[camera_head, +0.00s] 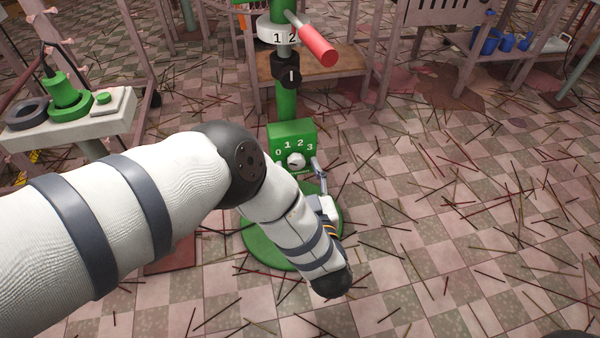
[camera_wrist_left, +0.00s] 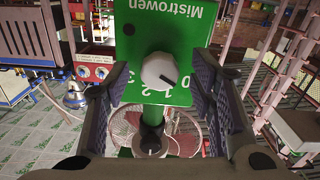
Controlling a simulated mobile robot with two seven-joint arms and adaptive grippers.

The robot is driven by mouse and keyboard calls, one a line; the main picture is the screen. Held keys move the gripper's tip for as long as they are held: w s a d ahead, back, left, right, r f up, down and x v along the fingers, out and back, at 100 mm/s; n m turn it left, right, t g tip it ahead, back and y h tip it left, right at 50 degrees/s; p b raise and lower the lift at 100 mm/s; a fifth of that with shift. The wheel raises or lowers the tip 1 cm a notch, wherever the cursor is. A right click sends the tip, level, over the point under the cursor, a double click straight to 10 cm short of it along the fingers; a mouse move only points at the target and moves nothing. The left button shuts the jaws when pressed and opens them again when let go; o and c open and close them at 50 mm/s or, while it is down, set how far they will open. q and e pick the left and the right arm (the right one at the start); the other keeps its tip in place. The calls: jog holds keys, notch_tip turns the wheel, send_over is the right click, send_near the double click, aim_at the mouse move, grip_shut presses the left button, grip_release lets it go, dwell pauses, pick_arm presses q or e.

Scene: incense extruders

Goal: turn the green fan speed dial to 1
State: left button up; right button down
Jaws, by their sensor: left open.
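The green fan speed box (camera_head: 279,133) sits on a green post, with 0, 1, 2, 3 above a white round dial (camera_head: 296,160). In the left wrist view the box (camera_wrist_left: 187,30) appears upside down, and the dial (camera_wrist_left: 159,70) lies between the fingers. Its dark mark points lower right, towards the 0 and 1 side; the exact setting is hard to tell. My left gripper (camera_head: 319,172) is at the box, partly hidden by my arm. In the wrist view the left gripper (camera_wrist_left: 160,78) is open, with gaps on both sides of the dial. My right gripper is not seen.
Higher on the post are a white numbered ring (camera_head: 278,30), a black knob (camera_head: 287,72) and a red handle (camera_head: 318,52). A round green base (camera_head: 262,246) stands on the tiled floor, which is strewn with thin sticks. A pale table (camera_head: 115,117) with green devices stands left.

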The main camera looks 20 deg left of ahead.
pick_arm(q)
jog(key=shift+c, duration=0.2)
jog(key=c, duration=1.1)
jog(key=shift+m, duration=0.3)
jog(key=m+p, duration=0.1)
jog(key=m, duration=0.1)
jog(key=shift+m, duration=0.4)
jog(key=shift+s+m+p, duration=0.1)
jog(key=shift+m+p, duration=0.2)
jog(key=shift+m, duration=1.9)
jog(key=o, duration=1.1)
